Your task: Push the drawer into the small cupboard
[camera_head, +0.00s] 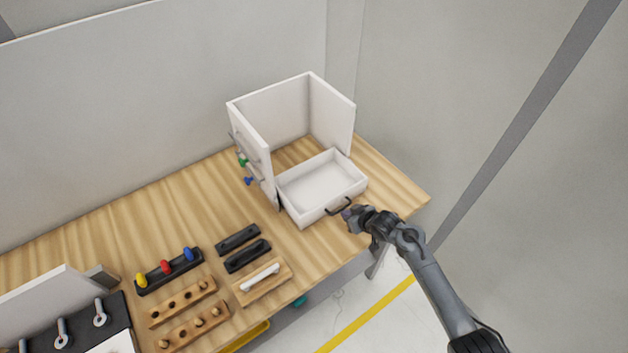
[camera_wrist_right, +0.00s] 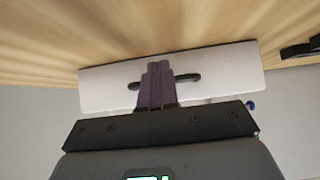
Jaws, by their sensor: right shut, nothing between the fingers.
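The white drawer (camera_head: 322,186) stands well out of the front of the small white cupboard (camera_head: 333,119), open side up and empty. Its black handle (camera_head: 338,207) is on the front panel, facing my right arm. My right gripper (camera_head: 347,213) is shut and empty, right at the drawer front beside the handle. In the right wrist view the purple fingers (camera_wrist_right: 158,70) cover the middle of the handle (camera_wrist_right: 188,78), in front of the white front panel (camera_wrist_right: 225,72). I cannot tell whether they touch it. My left gripper is out of view.
The wooden table (camera_head: 385,185) ends close in front of the drawer. To the left lie black blocks (camera_head: 247,256), wooden holders (camera_head: 182,302) and a rack with coloured knobs (camera_head: 168,271). Hooks with coloured items (camera_head: 243,161) are on the cupboard's left side.

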